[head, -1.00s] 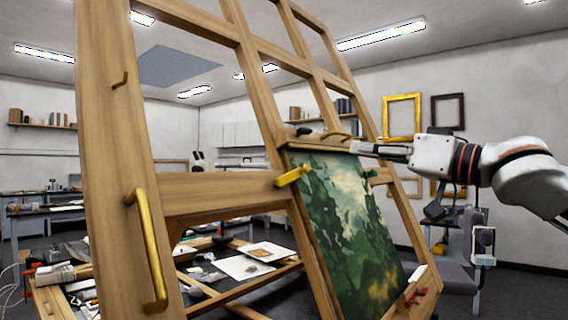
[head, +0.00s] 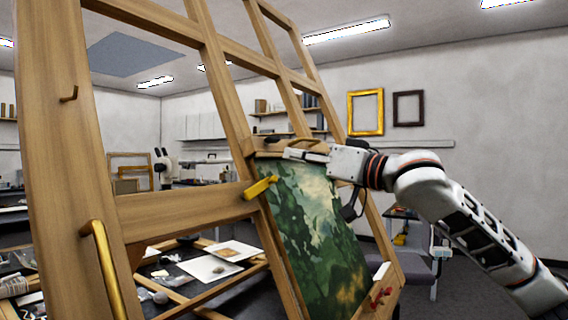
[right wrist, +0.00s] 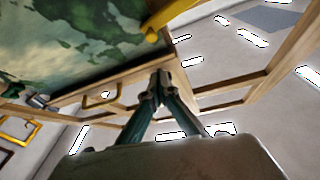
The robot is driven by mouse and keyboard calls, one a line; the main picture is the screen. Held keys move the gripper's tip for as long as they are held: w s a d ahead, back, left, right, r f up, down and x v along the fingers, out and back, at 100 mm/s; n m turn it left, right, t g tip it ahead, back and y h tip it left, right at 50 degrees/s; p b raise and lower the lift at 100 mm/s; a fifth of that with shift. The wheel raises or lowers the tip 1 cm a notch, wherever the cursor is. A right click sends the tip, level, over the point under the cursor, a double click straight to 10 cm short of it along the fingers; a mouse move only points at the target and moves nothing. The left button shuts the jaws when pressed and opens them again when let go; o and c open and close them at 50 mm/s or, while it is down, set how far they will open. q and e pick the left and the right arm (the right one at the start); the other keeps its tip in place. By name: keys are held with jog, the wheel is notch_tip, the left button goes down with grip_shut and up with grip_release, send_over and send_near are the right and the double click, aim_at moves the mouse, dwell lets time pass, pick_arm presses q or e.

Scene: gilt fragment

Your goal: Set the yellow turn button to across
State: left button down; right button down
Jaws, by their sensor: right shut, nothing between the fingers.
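The yellow turn button (head: 260,187) sits at the left edge of the green landscape painting (head: 310,225) on the wooden easel frame. It slants, its right end higher and near the painting's edge. It also shows at the top of the right wrist view (right wrist: 156,22). My right gripper (head: 290,154) is in front of the painting's top edge, above and right of the button and apart from it. In the right wrist view its fingertips (right wrist: 158,86) are together, with nothing between them. My left gripper is not in view.
A brass handle (head: 104,270) and a small hook (head: 69,94) are on the near left post. Another curved handle (head: 308,142) is by the painting's top, close to my right gripper. Red pieces (head: 379,298) sit at the lower right ledge. A cluttered table stands behind.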

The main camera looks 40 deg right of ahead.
aim_at(260, 187)
jog(key=p+x, duration=0.1)
jog(key=x, duration=0.3)
jog(key=shift+s+a, duration=0.1)
jog(key=f+b, duration=0.1)
jog(key=f, duration=0.1)
jog(key=s+f, duration=0.1)
jog(key=f, duration=0.1)
jog(key=shift+a+b, duration=0.15)
jog(key=shift+b, duration=0.25)
jog(key=shift+s, duration=0.1)
jog(key=shift+f, duration=0.1)
jog(key=shift+s+d+f, duration=0.15)
jog(key=shift+f, duration=0.25)
jog(key=shift+s+d+f, duration=0.15)
jog(key=shift+d+f, duration=0.05)
jog(key=shift+f, duration=0.2)
